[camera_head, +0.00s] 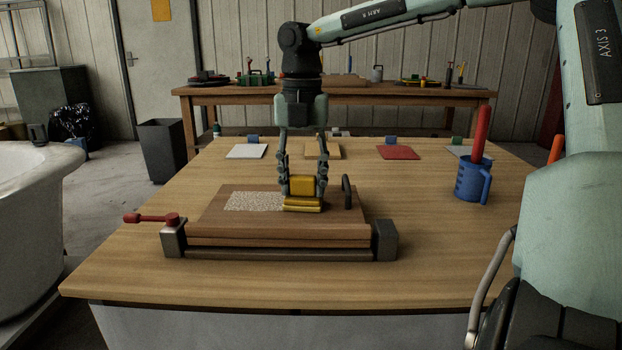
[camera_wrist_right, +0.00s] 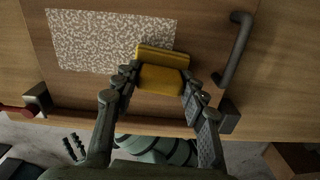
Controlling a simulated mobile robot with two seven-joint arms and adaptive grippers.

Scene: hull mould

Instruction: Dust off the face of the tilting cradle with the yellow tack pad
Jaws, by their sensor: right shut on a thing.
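The tilting cradle (camera_head: 225,229) is a wooden board on a grey base with end blocks, in the middle of the workbench. A pale speckled dusty patch (camera_head: 252,201) lies on its face; it also shows in the right wrist view (camera_wrist_right: 95,42). My right gripper (camera_head: 303,190) is shut on the yellow tack pad (camera_head: 301,187) above the cradle's face, at the right end of the patch. In the right wrist view the pad (camera_wrist_right: 160,77) sits between the fingertips and overlaps the patch's lower right corner. Contact with the face is hard to tell.
A dark handle (camera_head: 347,192) rises at the cradle's right, close to my right gripper. A red lever (camera_head: 150,218) sticks out at its left. A blue mug (camera_head: 472,180) with a red stick stands at the right. Coloured squares, one red (camera_head: 398,153), lie behind. The bench front is clear.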

